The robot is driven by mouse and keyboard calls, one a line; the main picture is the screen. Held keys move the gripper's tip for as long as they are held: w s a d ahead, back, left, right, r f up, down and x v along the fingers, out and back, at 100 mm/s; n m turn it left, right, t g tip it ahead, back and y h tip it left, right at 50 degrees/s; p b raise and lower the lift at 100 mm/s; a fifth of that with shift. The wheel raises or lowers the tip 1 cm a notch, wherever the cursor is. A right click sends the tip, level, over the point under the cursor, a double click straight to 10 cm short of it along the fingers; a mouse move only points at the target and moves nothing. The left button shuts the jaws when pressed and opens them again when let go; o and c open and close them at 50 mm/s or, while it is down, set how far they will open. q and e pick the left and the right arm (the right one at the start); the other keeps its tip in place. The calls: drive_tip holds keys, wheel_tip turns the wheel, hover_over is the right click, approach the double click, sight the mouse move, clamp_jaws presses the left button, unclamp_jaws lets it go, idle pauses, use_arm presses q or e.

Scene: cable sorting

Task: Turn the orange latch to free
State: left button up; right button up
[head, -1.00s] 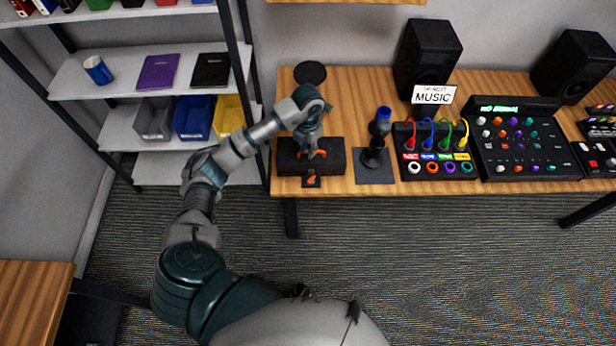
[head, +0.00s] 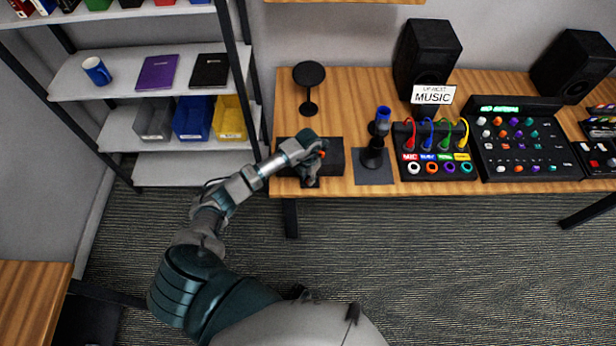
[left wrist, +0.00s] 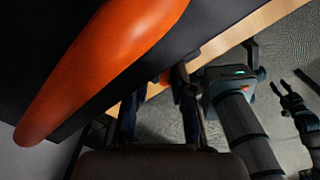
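The black case (head: 335,158) sits at the left front of the wooden desk. An orange handle on its top shows in the head view (head: 323,153) and fills the upper left of the left wrist view (left wrist: 105,60). My left gripper (head: 311,180) is low at the case's front edge, over the latch. In the left wrist view its two fingers (left wrist: 158,100) are apart, and a small part of the orange latch (left wrist: 165,76) shows beyond and between them. Contact cannot be told. The latch is hidden in the head view. My right gripper (left wrist: 290,100) appears empty, fingers spread.
A blue-topped microphone (head: 380,130) stands on a dark mat right of the case. A cable box (head: 437,165) with several coloured plugs is farther right. A round black stand (head: 309,85) is behind the case. A shelf (head: 190,165) is to the left.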

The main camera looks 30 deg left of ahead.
use_arm(q)
drive_tip(key=shift+d, duration=0.5)
clamp_jaws()
use_arm(e)
drive_tip(key=shift+w+d+f, duration=0.1)
drive_tip(key=shift+w+d, duration=0.1)
drive_tip(key=shift+d, duration=0.05)
